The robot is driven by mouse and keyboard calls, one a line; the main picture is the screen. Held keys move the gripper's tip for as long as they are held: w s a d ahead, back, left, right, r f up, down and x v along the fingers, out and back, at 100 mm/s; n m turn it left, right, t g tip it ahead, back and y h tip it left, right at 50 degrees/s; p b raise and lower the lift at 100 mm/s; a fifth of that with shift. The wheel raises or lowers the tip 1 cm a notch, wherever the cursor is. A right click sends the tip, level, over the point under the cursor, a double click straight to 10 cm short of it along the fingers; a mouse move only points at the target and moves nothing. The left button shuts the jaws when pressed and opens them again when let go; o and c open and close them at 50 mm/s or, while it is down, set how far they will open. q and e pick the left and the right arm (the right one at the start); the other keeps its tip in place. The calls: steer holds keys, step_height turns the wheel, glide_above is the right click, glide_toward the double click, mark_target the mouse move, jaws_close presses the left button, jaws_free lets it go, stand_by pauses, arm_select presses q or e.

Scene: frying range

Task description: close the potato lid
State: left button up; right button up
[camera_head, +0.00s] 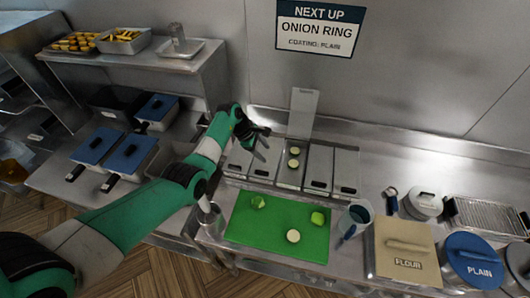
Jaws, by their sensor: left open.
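A row of lidded metal compartments stands at the back of the counter. One lid (303,113) is raised upright against the wall side. Its open compartment (290,173) holds pale green-edged round slices (294,151). The other lids, such as the one just right of it (319,165), lie shut. No potato label is legible, so I cannot tell by name which lid is the potato one. My left gripper (265,144) is open and empty, above the left end of the row, left of the raised lid and apart from it. My right gripper is out of view.
A green cutting board (270,240) with several green pieces lies in front of the row. A clear jug (357,215), a flour lid (406,262) and a blue plain lid (472,261) are to the right. Blue-lidded fryers (130,153) are at left.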

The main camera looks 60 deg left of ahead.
arm_select(q)
steer(key=p+v, duration=0.1)
steer(key=v, duration=1)
steer(key=shift+r, duration=0.35)
steer(key=shift+s, duration=0.1)
